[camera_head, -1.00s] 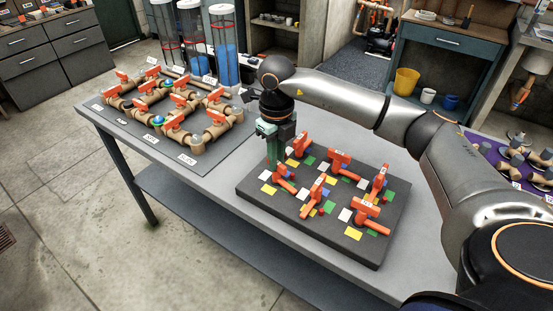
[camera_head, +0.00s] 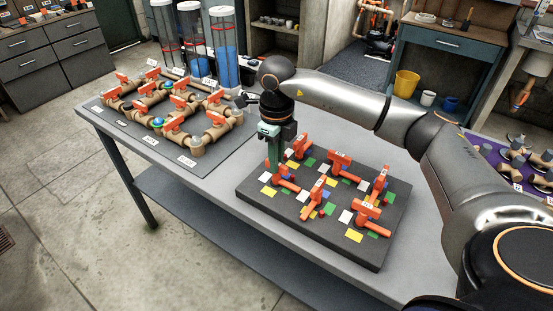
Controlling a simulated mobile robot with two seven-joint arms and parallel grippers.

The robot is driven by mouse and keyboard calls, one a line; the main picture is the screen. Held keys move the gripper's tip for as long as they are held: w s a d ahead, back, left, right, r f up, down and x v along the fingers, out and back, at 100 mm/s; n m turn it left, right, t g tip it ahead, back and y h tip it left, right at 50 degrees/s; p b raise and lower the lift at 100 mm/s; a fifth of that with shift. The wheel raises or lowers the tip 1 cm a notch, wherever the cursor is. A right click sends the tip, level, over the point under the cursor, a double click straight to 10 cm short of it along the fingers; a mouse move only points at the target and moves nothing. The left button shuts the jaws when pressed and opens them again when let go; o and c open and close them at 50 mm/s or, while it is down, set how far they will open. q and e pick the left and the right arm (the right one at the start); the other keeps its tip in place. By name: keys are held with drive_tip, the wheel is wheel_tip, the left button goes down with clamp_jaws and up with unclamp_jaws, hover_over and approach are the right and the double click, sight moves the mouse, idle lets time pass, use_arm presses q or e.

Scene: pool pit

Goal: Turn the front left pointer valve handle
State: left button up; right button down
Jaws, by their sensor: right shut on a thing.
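The dark board (camera_head: 262,203) on the grey table carries several orange pointer valve handles above coloured squares. The front left handle (camera_head: 288,184) is at the board's left end, its orange pointer slanting toward the lower right. My right gripper (camera_head: 273,173) reaches down from above and is shut on this handle; its fingers hide part of the handle's hub. My left gripper is not in view.
Other orange handles stand close by: the front middle one (camera_head: 314,198), the front right one (camera_head: 366,212) and the back left one (camera_head: 301,146). A pipe rig with orange valves (camera_head: 172,116) lies on the table to the left. Bare tabletop (camera_head: 232,172) separates it from the board.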

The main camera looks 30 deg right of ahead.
drive_tip(key=c, duration=0.9)
unclamp_jaws()
wheel_tip(320, 180, up, 13)
drive_tip(key=shift+f, duration=0.2)
